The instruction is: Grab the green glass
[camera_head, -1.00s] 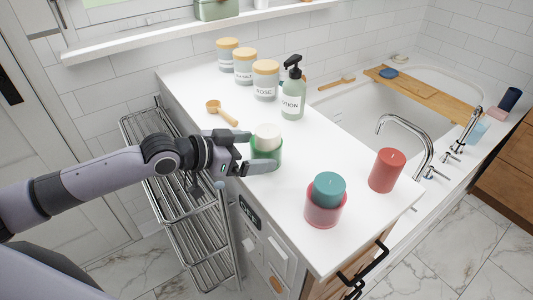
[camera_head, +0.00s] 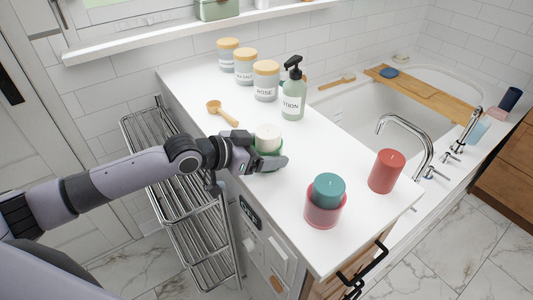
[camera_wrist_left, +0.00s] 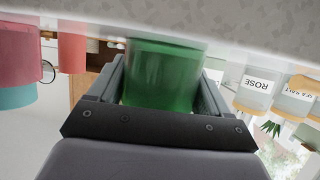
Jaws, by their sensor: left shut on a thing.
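The green glass (camera_head: 267,152) stands upright on the white counter near its left edge, with a white candle (camera_head: 268,137) in it. My left gripper (camera_head: 268,160) is shut on the glass, reaching in low from the left, and hides much of it in the head view. In the left wrist view the green glass (camera_wrist_left: 162,75) sits between the two fingers (camera_wrist_left: 160,85). My right gripper is not in view.
A pink glass (camera_head: 323,213) with a teal candle (camera_head: 329,186) and a red candle (camera_head: 387,171) stand to the right. Behind are a wooden scoop (camera_head: 222,112), a lotion bottle (camera_head: 292,95) and several lidded jars (camera_head: 265,82). A wire rack (camera_head: 185,210) stands left of the counter.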

